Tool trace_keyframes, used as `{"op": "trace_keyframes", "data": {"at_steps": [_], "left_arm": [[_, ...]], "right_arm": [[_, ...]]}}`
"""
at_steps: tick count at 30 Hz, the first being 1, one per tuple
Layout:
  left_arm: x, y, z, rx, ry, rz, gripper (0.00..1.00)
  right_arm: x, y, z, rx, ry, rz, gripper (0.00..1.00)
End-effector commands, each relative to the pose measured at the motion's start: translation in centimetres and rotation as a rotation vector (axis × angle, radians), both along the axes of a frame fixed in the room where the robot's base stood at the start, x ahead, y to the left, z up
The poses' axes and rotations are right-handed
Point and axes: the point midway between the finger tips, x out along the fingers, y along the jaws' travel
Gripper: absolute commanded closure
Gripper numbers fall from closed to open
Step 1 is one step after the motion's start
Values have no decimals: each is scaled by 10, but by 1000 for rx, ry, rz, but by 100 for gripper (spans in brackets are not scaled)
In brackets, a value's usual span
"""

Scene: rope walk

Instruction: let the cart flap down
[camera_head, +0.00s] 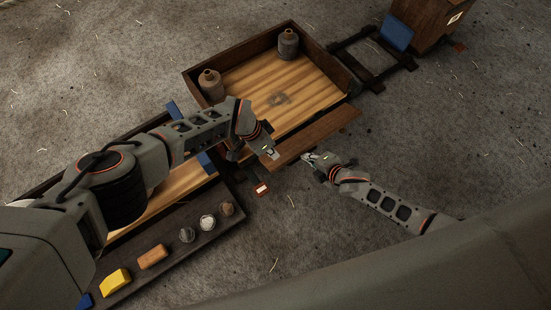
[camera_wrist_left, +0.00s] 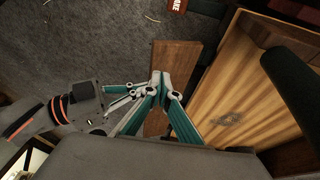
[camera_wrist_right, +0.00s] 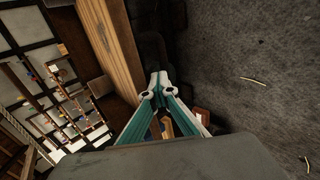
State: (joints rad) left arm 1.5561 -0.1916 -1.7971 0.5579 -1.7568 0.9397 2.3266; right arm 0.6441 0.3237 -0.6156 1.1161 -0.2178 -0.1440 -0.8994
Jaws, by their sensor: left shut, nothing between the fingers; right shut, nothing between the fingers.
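The cart (camera_head: 190,83) has a wooden bed with a dark rim and stands at the top middle of the head view. Its flap (camera_head: 325,131) is a brown board along the near side, swung outward from the bed; its exact tilt is hard to tell. My left gripper (camera_head: 274,154) is shut and empty by the flap's left end. My right gripper (camera_head: 306,157) is shut and empty just off the flap's outer edge.
Two grey-brown jugs (camera_head: 210,84) (camera_head: 288,44) stand in the cart bed. A red label (camera_head: 262,189) is near the coupling. Another cart at lower left has a ledge (camera_head: 170,250) with a yellow block (camera_head: 115,282) and several small items. Bare floor (camera_head: 440,150) lies right.

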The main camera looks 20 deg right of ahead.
Motion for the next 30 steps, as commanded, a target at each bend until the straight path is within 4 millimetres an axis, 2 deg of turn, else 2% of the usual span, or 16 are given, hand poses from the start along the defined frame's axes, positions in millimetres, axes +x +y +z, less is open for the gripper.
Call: {"op": "trace_keyframes", "data": {"at_steps": [2,8,23,30], "left_arm": [[-9,-3,-12,1,5,0,100],[-13,-4,-22,0,2,0,100],[-15,-5,-26,1,0,-1,100],[-23,-7,-36,18,-44,-2,100]], "right_arm": [[1,0,1,1,-3,0,100],[2,0,1,1,-3,0,100],[2,0,1,0,-3,-1,100],[2,0,2,0,-3,-1,100]]}}
